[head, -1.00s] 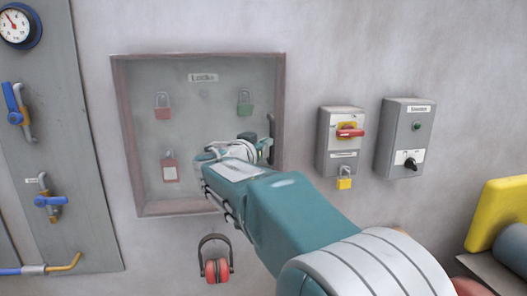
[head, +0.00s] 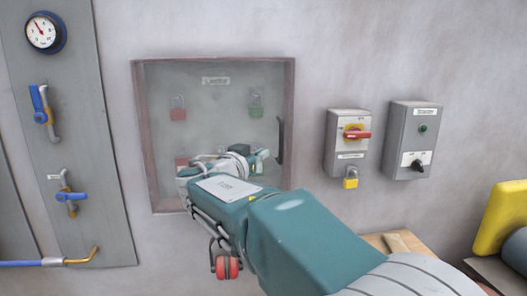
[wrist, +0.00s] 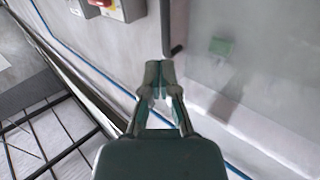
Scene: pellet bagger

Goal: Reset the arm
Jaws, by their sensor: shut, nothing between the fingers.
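My arm reaches up and left in the head view, its end in front of the lower right part of the lock cabinet (head: 143,140). My gripper (head: 260,160) is small and partly hidden by my own wrist there. In the wrist view my gripper (wrist: 159,66) has its fingertips together with nothing held between them. It points toward the cabinet's dark handle (wrist: 174,48); whether they touch is not clear. The cabinet's clear front looks closed. A green padlock (head: 256,106) and a red padlock (head: 178,108) hang inside, and another red one (head: 182,162) is partly covered by my arm.
A grey box with a red rotary switch (head: 357,134) and yellow padlock (head: 351,182) is right of the cabinet, beside a selector box (head: 418,162). Red earmuffs (head: 228,266) hang below. A panel with a gauge (head: 43,33) and blue-handled valves (head: 72,196) is at left.

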